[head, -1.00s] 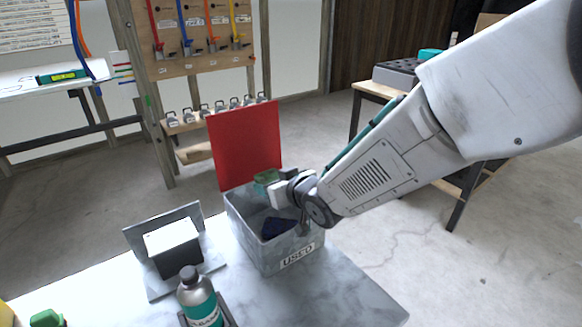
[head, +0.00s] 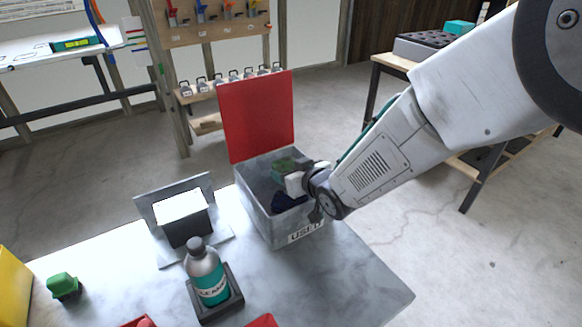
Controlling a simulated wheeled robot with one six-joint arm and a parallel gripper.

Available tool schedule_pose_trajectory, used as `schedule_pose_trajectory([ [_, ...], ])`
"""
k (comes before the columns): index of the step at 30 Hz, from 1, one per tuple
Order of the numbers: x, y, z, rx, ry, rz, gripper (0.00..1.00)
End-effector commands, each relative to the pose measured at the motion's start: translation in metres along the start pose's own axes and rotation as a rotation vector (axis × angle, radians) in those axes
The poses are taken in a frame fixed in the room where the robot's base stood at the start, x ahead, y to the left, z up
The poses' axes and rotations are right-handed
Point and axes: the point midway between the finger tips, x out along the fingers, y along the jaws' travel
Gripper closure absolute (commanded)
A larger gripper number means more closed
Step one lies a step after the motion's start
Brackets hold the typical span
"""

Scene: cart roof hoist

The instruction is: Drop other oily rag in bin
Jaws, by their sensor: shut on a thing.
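The grey used bin (head: 256,210), labelled "USED", stands on the table with its red lid (head: 258,115) raised at the back. A dark blue rag (head: 289,203) lies crumpled inside it. My gripper (head: 291,175) is at the bin's opening, reaching in from the right. It is shut on a green rag (head: 284,166), which shows at the far side of the white jaws. The green rag is within the bin's outline, above the blue rag. My gripper hides part of the bin's right wall and interior.
Left of the bin stands a grey holder with a black-and-white box (head: 185,222). A cleaner bottle (head: 207,275) stands in a dark tray in front. A green object (head: 63,286) and a yellow one (head: 12,290) are at far left. The table's right front is clear.

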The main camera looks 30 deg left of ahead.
Motion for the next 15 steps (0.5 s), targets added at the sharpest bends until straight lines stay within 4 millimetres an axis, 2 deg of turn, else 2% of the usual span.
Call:
schedule_pose_trajectory([
  [3,0.0002,-0.0004,-0.0002,0.0,0.0,-0.001,0.61],
  [4,0.0002,-0.0004,-0.0002,0.0,0.0,-0.001,0.36],
  [6,0.0001,-0.0004,-0.0002,0.0,0.0,-0.001,0.16],
  [7,0.0001,-0.0004,-0.0002,-0.001,0.0,-0.001,0.13],
  [15,-0.0009,-0.0003,-0.0001,-0.001,-0.001,0.0,0.13],
])
